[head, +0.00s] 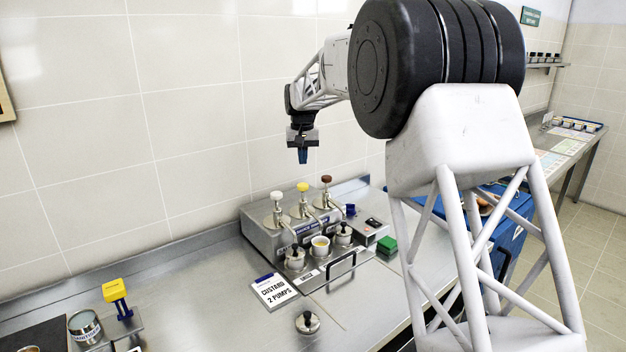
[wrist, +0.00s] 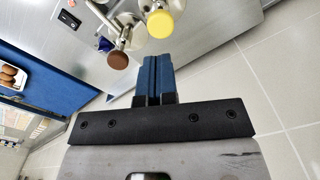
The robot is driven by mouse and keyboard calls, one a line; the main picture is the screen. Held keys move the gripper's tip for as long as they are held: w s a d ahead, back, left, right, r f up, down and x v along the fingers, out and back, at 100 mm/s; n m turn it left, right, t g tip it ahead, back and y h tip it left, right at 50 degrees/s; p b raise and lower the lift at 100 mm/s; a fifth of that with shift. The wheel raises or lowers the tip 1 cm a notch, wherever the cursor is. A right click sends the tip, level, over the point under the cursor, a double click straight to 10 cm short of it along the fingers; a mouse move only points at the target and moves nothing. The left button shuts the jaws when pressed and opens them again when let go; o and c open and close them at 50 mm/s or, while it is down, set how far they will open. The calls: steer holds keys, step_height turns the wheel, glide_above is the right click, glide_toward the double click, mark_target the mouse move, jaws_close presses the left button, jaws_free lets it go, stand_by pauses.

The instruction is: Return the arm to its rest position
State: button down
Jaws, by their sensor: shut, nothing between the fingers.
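My gripper (head: 303,156) hangs in the air above the steel pump dispenser, with blue fingers pointing down. The wrist view shows its two blue fingers (wrist: 154,78) pressed together with nothing between them. My arm is bent, reaching left from its large black joint. The pump dispenser (head: 262,229) stands below against the tiled wall. Its pumps have a white knob (head: 277,196), a yellow knob (head: 303,187) and a brown knob (head: 326,180). In the wrist view the yellow knob (wrist: 166,24) and the brown knob (wrist: 118,61) lie beyond the fingertips.
A small cup (head: 320,246) with yellow contents stands before the dispenser, among lidded pots. A card reading "CUSTARD 2 PUMPS" (head: 275,291) lies on the steel counter (head: 215,325). A green block (head: 387,245) is to the right. A yellow-topped stand (head: 115,290) is at far left.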

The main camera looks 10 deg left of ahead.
steer(key=s+d+r+m+t, duration=0.1)
steer(key=s+d+r, duration=0.3)
steer(key=s+d, duration=0.85)
steer(key=s+d+r+m, duration=0.1)
steer(key=s+d+r, duration=0.2)
steer(key=s+d, duration=0.95)
steer(key=s+d+f, duration=0.3)
steer(key=s+f, duration=0.1)
steer(key=s, duration=0.7)
steer(key=s+d+f+t, duration=0.1)
steer(key=s+d+f, duration=0.2)
steer(key=s, duration=0.9)
steer(key=s+d+f+m, duration=0.1)
steer(key=s+d+f, duration=0.2)
steer(key=s, duration=0.9)
steer(key=shift+s+d+f+t, duration=0.2)
steer(key=shift+f+t, duration=0.1)
steer(key=shift+f, duration=0.6)
steer(key=c, duration=1.8)
jaws_free()
